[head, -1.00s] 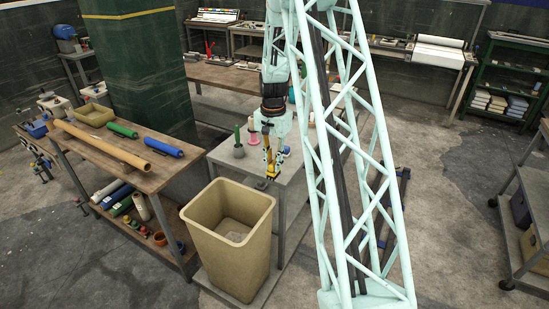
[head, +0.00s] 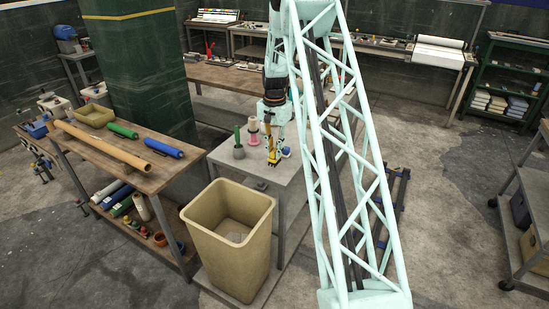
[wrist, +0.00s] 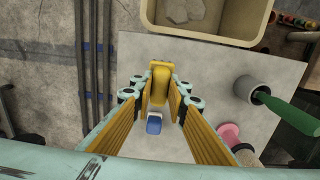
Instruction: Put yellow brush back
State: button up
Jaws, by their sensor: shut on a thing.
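The yellow brush (wrist: 160,78) is between the fingertips of my gripper (wrist: 161,88) in the wrist view. My gripper is shut on it, and the fingers hide part of it. In the head view, the brush (head: 273,158) hangs below my gripper (head: 272,148), over the grey table (head: 268,178) near its front edge. I cannot tell how high it is above the tabletop. A small blue thing (wrist: 154,124) shows between the fingers in the wrist view.
A large tan bin (head: 232,225) stands in front. A wooden bench (head: 130,175) with rolls is at left. The table's front strip is clear.

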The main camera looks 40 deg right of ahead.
aim_at(274, 157)
jog(key=shift+w+d, duration=0.1)
jog(key=shift+w+d, duration=0.15)
jog(key=shift+w, duration=0.05)
jog(key=shift+f, duration=1.75)
jog(key=shift+f, duration=0.15)
jog(key=o, duration=0.8)
jog(key=shift+r, duration=0.2)
jog(key=shift+r, duration=5.95)
